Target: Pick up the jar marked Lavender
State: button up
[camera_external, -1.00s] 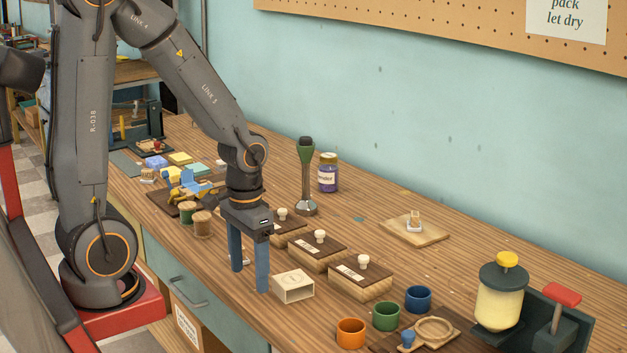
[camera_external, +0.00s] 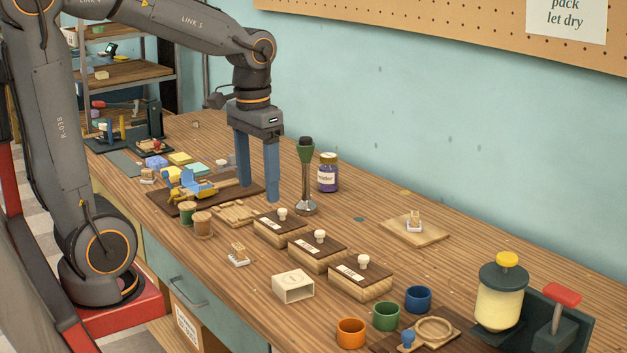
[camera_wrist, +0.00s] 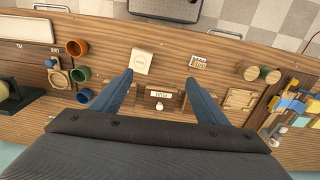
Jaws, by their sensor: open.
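The jar (camera_external: 328,175) with a purple body, a pale label and a yellowish lid stands upright on the bench near the wall. Its label is too small to read in full. My gripper (camera_external: 257,193) points down above the bench, to the left of the jar and apart from it, open with nothing between its two blue fingers. In the wrist view my gripper (camera_wrist: 162,82) shows its fingers spread over a labelled wooden box (camera_wrist: 160,97). The jar does not show in the wrist view.
Several lidded wooden boxes (camera_external: 320,252) line the bench in front. A wooden board (camera_external: 425,236) lies to the right. The bench right behind the boxes is fairly clear.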

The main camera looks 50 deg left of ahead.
jog(key=w+a+r+t+p, duration=0.15)
jog(key=w+a, duration=0.25)
jog(key=w, duration=0.7)
jog(key=n+t+y+p, duration=0.1)
jog(key=n+t+p, duration=0.1)
jog(key=t+p, duration=0.35)
send_over(324, 161)
jog(key=s, duration=0.2)
notch_tip(324, 161, down, 3)
jog(key=g, duration=0.1)
jog(key=f, duration=0.9)
jog(key=shift+d+f, duration=0.25)
jog(key=shift+f, duration=0.15)
jog(key=shift+x, duration=1.05)
jog(key=shift+a+p+x, duration=0.25)
jog(key=shift+p+x, duration=0.45)
jog(key=shift+x, duration=0.85)
jog(key=shift+a+p+x, duration=0.2)
jog(key=shift+p+x, duration=0.5)
jog(key=shift+x, duration=0.85)
jog(key=shift+c, duration=0.3)
